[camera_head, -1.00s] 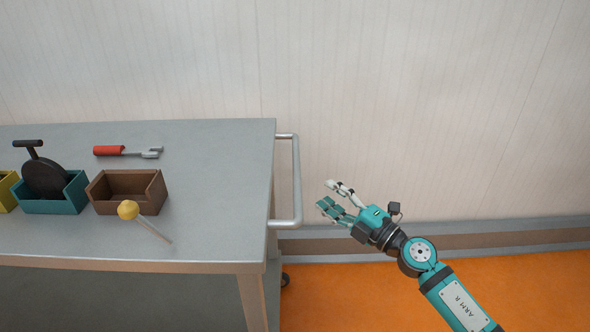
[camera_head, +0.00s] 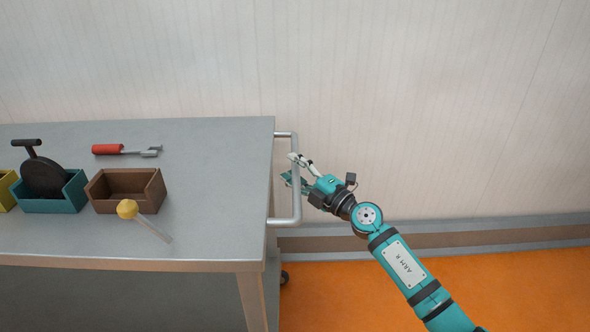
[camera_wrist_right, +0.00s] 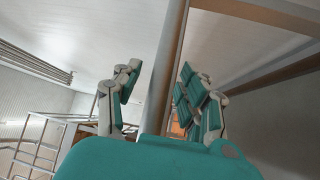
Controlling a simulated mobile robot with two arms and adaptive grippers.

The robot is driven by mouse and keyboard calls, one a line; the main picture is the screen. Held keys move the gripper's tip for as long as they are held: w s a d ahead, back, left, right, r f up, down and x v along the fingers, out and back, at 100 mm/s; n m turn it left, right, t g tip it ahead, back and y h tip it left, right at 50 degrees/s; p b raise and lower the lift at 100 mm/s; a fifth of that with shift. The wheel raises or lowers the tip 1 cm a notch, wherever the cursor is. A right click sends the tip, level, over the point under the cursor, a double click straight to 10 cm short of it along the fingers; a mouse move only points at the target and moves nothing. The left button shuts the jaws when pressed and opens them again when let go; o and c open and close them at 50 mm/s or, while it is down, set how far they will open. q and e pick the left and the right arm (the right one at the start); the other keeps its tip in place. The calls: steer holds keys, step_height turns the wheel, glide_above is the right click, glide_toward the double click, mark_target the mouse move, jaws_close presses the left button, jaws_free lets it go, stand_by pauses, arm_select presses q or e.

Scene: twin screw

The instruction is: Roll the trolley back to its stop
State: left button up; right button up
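The grey trolley (camera_head: 215,140) stands at the left of the head view against the wall. Its tubular handle (camera_head: 297,207) sticks out from the right end. My right gripper (camera_head: 290,168) is at the handle's upright bar, with its fingers reaching over and past the bar. In the right wrist view the bar (camera_wrist_right: 166,65) runs between the two sets of fingers, which are apart, with gaps visible beside it. The right gripper is open. My left gripper is out of view.
On the trolley top are a brown bin (camera_head: 127,188), a teal bin (camera_head: 50,205) holding a dark disc tool, a red-handled wrench (camera_head: 125,150) and a yellow-headed stick (camera_head: 145,222). The pale wall (camera_head: 430,110) is behind. The orange floor (camera_head: 520,285) at right is clear.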

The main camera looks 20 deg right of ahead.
jaws_close()
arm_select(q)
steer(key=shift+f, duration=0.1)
arm_select(e)
steer(key=shift+d, duration=0.15)
